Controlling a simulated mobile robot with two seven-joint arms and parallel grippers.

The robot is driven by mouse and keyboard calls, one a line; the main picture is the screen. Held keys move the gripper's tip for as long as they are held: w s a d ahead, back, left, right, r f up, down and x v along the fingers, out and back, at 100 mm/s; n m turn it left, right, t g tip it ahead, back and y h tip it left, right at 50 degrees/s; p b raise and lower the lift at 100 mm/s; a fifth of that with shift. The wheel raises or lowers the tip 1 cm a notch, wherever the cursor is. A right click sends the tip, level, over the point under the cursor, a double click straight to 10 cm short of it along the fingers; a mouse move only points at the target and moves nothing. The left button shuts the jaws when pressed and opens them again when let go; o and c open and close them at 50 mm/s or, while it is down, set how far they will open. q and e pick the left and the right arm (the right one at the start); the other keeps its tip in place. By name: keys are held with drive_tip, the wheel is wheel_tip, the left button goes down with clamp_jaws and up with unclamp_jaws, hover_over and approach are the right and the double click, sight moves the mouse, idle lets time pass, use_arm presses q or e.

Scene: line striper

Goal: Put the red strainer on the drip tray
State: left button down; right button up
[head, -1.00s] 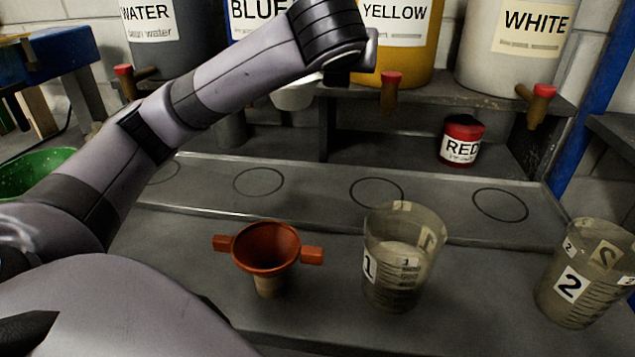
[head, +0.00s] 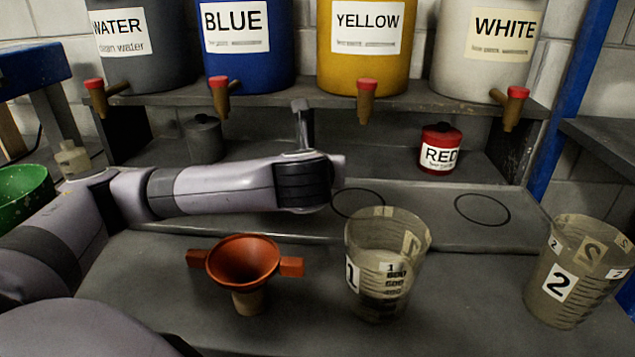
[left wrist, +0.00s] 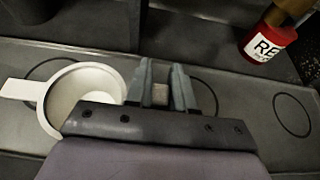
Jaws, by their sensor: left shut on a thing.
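The red strainer (head: 243,262), an orange-red funnel with two side handles and a tan lower part, stands upright on the front table, left of cup 1. The drip tray (head: 420,212) is the long dark strip with drawn circles behind it. My left gripper (left wrist: 161,95) is shut on a handle of a white strainer (left wrist: 60,100), held over the tray in the left wrist view. In the head view my left arm hides the gripper tips and the white strainer. The red strainer is not in the left wrist view. My right gripper is not in view.
Clear cup 1 (head: 385,280) and cup 2 (head: 575,280) stand on the front table. A red pot (head: 440,150) sits behind the tray. A green bowl (head: 22,195) is at far left.

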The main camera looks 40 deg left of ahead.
use_arm(q)
wheel_tip(320, 180, down, 4)
drive_tip(key=shift+r, duration=0.35)
drive_tip(key=c, duration=1)
unclamp_jaws()
drive_tip(key=shift+s+d+r, duration=0.15)
drive_tip(key=shift+s, duration=0.15)
drive_tip(key=p+v, duration=0.6)
drive_tip(key=v, duration=0.5)
drive_tip(key=shift+r+p, duration=0.1)
drive_tip(key=shift+p, duration=0.2)
